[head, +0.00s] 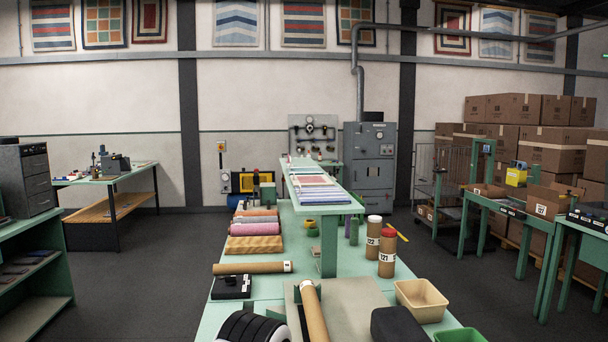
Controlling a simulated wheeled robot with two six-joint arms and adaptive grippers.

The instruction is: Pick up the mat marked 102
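No label reading 102 can be made out. Several flat mats (318,190) lie stacked on the raised green shelf above the long table. Rolled or folded mats lie at the table's left side: a purple-pink one (255,229) and a yellow-orange patterned one (254,244), with more behind. Two upright brown tubes with white labels stand right of the shelf post, one reading 122 (373,240) and one with a red cap reading 121 (388,255). A brown tube (252,267) with a small unreadable label lies across the table's left.
The long green table (347,262) runs away from me.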

